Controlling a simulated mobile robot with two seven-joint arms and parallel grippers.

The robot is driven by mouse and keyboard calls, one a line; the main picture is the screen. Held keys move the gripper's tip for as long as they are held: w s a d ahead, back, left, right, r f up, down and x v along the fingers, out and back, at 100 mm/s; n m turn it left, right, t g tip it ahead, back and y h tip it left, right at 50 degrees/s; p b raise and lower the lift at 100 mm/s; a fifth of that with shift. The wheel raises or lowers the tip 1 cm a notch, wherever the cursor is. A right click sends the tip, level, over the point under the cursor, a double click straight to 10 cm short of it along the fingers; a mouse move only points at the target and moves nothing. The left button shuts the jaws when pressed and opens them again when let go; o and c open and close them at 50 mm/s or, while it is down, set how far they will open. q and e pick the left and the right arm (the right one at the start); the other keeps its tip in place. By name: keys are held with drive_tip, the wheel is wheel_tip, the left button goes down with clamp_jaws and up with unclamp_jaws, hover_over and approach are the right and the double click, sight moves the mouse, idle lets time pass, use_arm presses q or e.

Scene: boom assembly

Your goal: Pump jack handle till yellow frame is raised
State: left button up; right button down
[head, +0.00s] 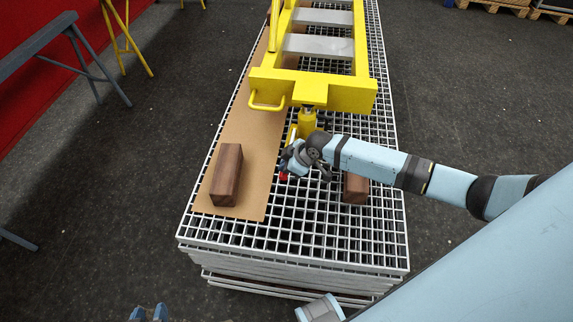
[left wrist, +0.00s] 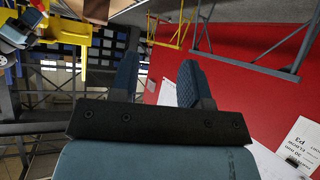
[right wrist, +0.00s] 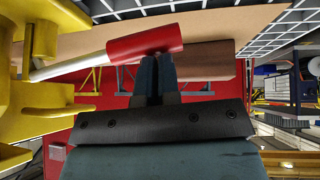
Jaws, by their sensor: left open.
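The yellow frame (head: 310,92) lies along the metal grating, its near crossbar above the yellow jack (head: 307,122). The jack's handle has a pale rod (right wrist: 75,66) and a red grip (right wrist: 145,43); in the head view the grip (head: 284,176) is mostly hidden by my right gripper (head: 292,160). In the right wrist view my right gripper (right wrist: 156,60) has its fingers close together, tips at the lower edge of the red grip; I cannot tell whether they touch it. My left gripper (head: 149,313) is open and empty, away from the grating at the bottom left.
A brown wooden block (head: 227,175) stands on a cardboard sheet (head: 250,190) left of the jack. Another block (head: 356,188) is on the grating (head: 320,235) at right, under my right arm. Trestles stand at upper left.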

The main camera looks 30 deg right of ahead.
drive_tip(key=r+p, duration=0.3)
drive_tip(key=a+r+p, duration=0.1)
drive_tip(key=shift+s+r+p, duration=0.25)
drive_tip(key=shift+r+p, duration=0.05)
drive_tip(key=shift+r, duration=0.1)
use_arm(q)
drive_tip(key=shift+s+a+r, duration=0.1)
drive_tip(key=shift+s+r, duration=0.05)
drive_tip(key=shift+r, duration=0.45)
drive_tip(key=shift+s+a+r, duration=0.1)
drive_tip(key=shift+s+r, duration=0.05)
drive_tip(key=shift+r, duration=0.45)
use_arm(e)
drive_tip(key=v, duration=0.9)
drive_tip(key=shift+s, duration=0.25)
use_arm(q)
drive_tip(key=shift+a, duration=0.1)
use_arm(e)
drive_tip(key=shift+f, duration=0.15)
